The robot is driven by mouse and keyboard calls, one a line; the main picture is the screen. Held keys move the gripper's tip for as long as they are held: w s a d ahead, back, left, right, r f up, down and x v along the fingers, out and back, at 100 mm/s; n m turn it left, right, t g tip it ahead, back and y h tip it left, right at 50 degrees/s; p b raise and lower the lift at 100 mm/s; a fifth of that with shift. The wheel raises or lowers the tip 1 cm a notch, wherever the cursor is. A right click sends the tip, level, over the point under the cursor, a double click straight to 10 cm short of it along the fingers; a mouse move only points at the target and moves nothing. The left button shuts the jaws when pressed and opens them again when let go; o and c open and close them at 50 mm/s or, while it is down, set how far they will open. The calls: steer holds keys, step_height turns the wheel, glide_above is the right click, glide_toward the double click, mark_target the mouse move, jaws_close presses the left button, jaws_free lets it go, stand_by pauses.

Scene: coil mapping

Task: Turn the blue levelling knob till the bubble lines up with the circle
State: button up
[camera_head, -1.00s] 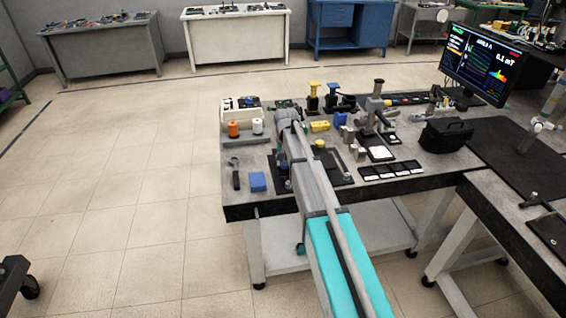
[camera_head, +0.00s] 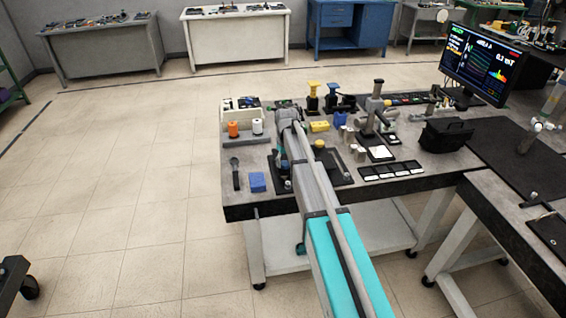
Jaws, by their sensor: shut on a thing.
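My arm reaches up from the bottom edge over the near table (camera_head: 345,194), and its wrist (camera_head: 287,114) is above the tabletop. My gripper (camera_head: 281,163) is small and dark, beside the arm's left edge over a dark plate (camera_head: 341,177), and mostly hidden by the arm. It appears shut on the blue levelling knob, of which at most a small dark-blue patch (camera_head: 286,184) shows. The bubble and its circle cannot be made out in this view.
A blue block (camera_head: 257,182) and a dark handled tool (camera_head: 235,173) lie left of the plate. Orange (camera_head: 233,130) and white (camera_head: 257,127) spools stand behind. A black bag (camera_head: 446,136) and a monitor (camera_head: 473,65) are on the right.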

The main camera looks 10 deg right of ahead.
steer(key=shift+w, duration=0.2)
steer(key=o, duration=1.1)
steer(key=shift+s, duration=0.15)
steer(key=shift+o, duration=0.2)
steer(key=shift+r, duration=0.15)
